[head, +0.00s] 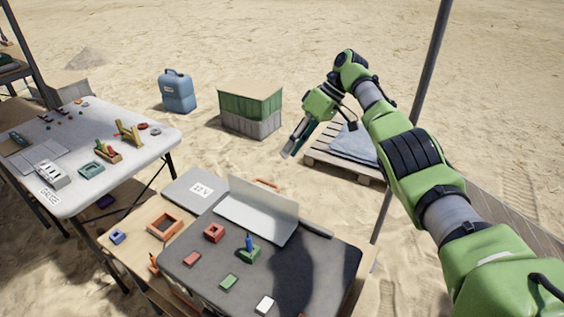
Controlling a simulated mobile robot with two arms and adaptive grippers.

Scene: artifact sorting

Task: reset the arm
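My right arm is green and grey and comes in from the lower right. It reaches up and bends over at the top. My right gripper (297,139) hangs in the air beyond the dark table, pointing down and to the left. Its fingers look close together, but they are too small and side-on to tell open from shut. I see nothing clearly held in it. My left gripper is not in view.
A dark-topped table (193,275) holds several small coloured blocks and a grey upright panel (257,208). A white table (62,201) with tools stands left. Behind are a green crate (250,108), a blue jerrycan (177,93), a pallet (322,158) and a pole (425,82).

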